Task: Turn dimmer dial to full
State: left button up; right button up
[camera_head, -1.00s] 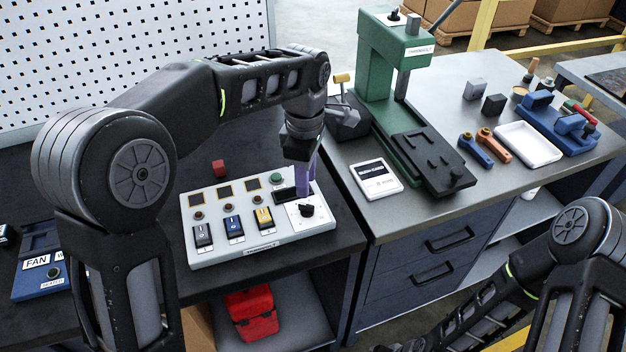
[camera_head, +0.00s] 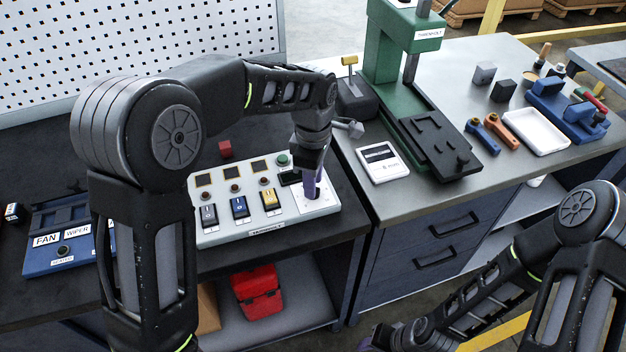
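The light grey control panel (camera_head: 222,238) lies on the dark bench, with rocker switches, small buttons and a white dial plate (camera_head: 328,205) at its right end. My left gripper (camera_head: 311,192) points down over that plate, its purple fingers at the spot of the black dimmer dial. The dial is mostly or wholly hidden behind the fingers, so I cannot tell its angle or whether they grip it.
A blue FAN/WIPER panel (camera_head: 45,262) lies at the left. A red block (camera_head: 225,149) sits behind the control panel. A white-faced box (camera_head: 383,163) and green press (camera_head: 388,45) stand on the grey bench to the right. A red bag (camera_head: 257,292) is on the shelf below.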

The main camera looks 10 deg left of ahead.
pick_arm(q)
jog(key=shift+f, duration=0.45)
jog(key=shift+c, duration=0.4)
grip_shut()
